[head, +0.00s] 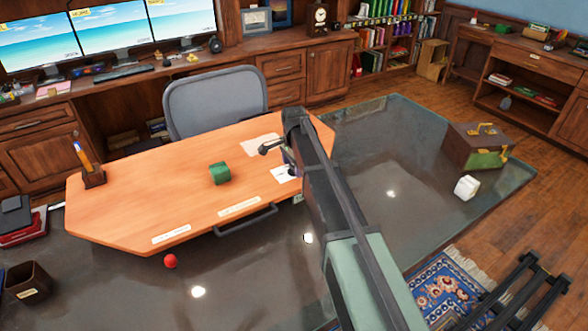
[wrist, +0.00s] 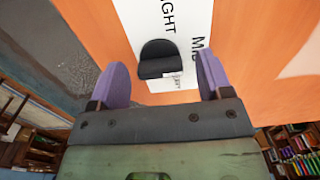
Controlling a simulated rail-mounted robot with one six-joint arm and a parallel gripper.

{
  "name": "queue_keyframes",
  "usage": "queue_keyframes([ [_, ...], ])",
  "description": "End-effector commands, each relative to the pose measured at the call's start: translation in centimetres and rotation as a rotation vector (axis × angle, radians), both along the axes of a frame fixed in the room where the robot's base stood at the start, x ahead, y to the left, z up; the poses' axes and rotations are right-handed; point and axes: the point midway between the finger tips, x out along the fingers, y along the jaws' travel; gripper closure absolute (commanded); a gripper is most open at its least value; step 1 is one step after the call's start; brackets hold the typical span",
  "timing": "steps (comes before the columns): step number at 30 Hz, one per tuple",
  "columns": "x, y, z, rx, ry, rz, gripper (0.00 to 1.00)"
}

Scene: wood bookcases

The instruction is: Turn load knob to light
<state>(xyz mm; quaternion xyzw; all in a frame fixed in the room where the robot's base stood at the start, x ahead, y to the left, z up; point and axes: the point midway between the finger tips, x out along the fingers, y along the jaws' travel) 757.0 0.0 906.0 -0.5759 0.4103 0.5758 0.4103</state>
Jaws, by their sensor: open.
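The load knob (wrist: 158,58) is black with a rounded top and sits on a white label plate (wrist: 172,16) in the wrist view. Letters reading "IGHT" show at the upper left of the plate, and a partly cut-off word starting with "M" at the right. My gripper (wrist: 160,66) is open, with one purple finger on each side of the knob in the picture. Gaps show between the knob and both fingers. I cannot tell how far the fingertips are from the plate. In the head view my arm largely covers this spot, and the knob cannot be made out.
The orange wood board (head: 140,205) carries a green block (head: 220,173), a pen holder (head: 93,178) and a dark handle (head: 246,220) at its front edge. A red ball (head: 170,261) lies in front. A grey chair (head: 215,100) stands behind. A brown case (head: 478,148) is at right.

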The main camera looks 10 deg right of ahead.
Motion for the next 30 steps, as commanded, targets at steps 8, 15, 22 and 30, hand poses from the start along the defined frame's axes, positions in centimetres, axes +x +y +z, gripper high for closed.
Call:
queue_keyframes([
  [8, 0.00, 0.00, 0.05, 0.000, 0.000, 0.000, 0.66],
  [15, 0.00, 0.00, 0.05, 0.000, 0.000, 0.005, 0.77],
  [22, -0.01, 0.00, 0.04, 0.000, 0.000, 0.064, 0.77],
  [30, -0.01, 0.00, 0.04, 0.000, 0.000, 0.242, 0.77],
])
